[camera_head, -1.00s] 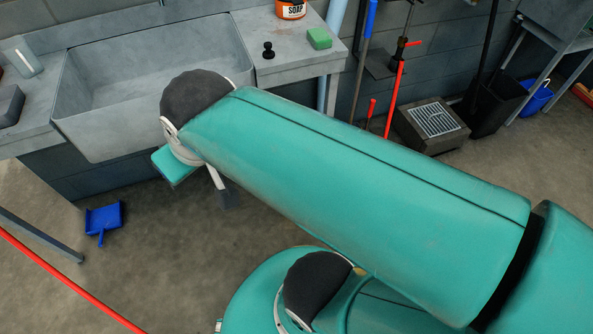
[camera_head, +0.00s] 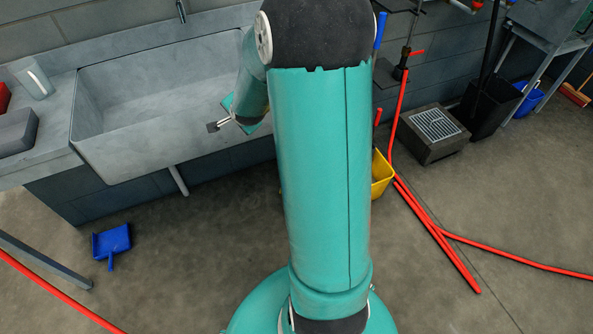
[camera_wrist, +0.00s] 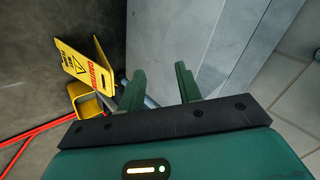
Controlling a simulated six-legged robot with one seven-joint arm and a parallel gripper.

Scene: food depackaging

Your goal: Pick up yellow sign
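The yellow sign (camera_wrist: 78,65) shows in the wrist view at the upper left, with red and black markings. It is folded out like an A-frame and appears tilted in this rotated view. In the head view I cannot see the sign; my arm covers part of the floor there. My gripper (camera_wrist: 162,85) is open and empty, with its two green fingers apart. The sign lies beyond the fingers and to their left, not touching them. In the head view my gripper (camera_head: 219,123) is in front of the sink, partly hidden by my arm.
A yellow bucket (camera_wrist: 89,103) stands close to the sign; its edge shows beside my arm in the head view (camera_head: 381,174). A grey sink (camera_head: 150,90) is behind my gripper. Red hoses (camera_head: 440,235) lie on the floor. A blue dustpan (camera_head: 112,242) lies at the left.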

